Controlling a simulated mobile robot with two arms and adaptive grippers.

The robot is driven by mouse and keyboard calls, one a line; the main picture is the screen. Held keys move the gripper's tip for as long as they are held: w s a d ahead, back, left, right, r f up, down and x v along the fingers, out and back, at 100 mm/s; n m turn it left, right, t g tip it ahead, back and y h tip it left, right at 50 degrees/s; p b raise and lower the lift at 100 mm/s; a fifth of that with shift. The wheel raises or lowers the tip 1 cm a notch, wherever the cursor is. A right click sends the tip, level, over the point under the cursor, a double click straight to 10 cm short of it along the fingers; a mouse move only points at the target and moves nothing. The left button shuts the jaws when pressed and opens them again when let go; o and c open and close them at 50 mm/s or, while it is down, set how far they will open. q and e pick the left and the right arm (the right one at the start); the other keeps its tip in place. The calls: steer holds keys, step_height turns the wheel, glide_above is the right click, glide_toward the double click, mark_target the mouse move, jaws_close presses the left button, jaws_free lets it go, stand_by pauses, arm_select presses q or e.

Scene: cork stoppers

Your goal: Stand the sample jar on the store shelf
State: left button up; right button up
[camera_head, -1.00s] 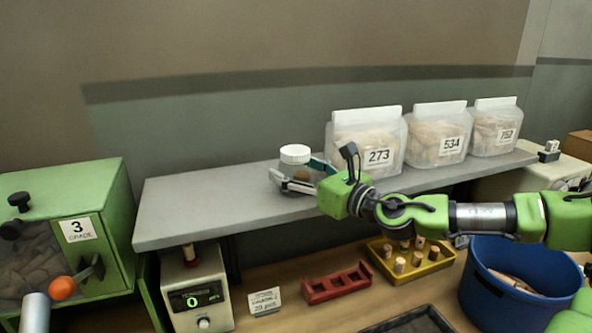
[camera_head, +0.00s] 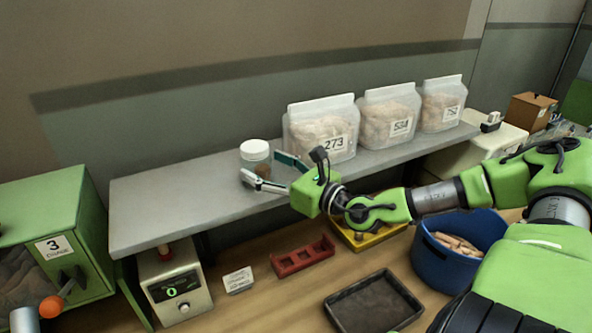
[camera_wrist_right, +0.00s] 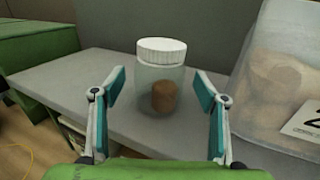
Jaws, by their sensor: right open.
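The sample jar (camera_head: 255,158) is clear with a white lid and stands upright on the grey store shelf (camera_head: 160,205). In the right wrist view the jar (camera_wrist_right: 160,75) shows a brown cork inside. My right gripper (camera_head: 269,172) is open, its fingers pointing at the jar from the right. In the right wrist view the fingers (camera_wrist_right: 162,100) are spread wide to either side, with a gap between each finger and the jar. My left gripper is not in view.
Several clear bags of corks stand on the shelf, the nearest labelled 273 (camera_head: 322,130). Below are a red rack (camera_head: 302,257), a black tray (camera_head: 372,303), a blue bucket (camera_head: 440,262) and a counter box (camera_head: 175,285). The shelf left of the jar is bare.

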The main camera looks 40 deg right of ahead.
steer(key=shift+s+d+f+b, duration=0.1)
steer(key=shift+s+b, duration=0.2)
steer(key=shift+s, duration=0.3)
steer(key=shift+s+d+f+b, duration=0.1)
steer(key=shift+s+b, duration=0.15)
steer(key=shift+s, duration=0.35)
steer(key=s+p, duration=0.1)
steer(key=s, duration=0.5)
steer(key=shift+d+p, duration=0.3)
steer(key=shift+d, duration=0.1)
steer(key=shift+r, duration=0.1)
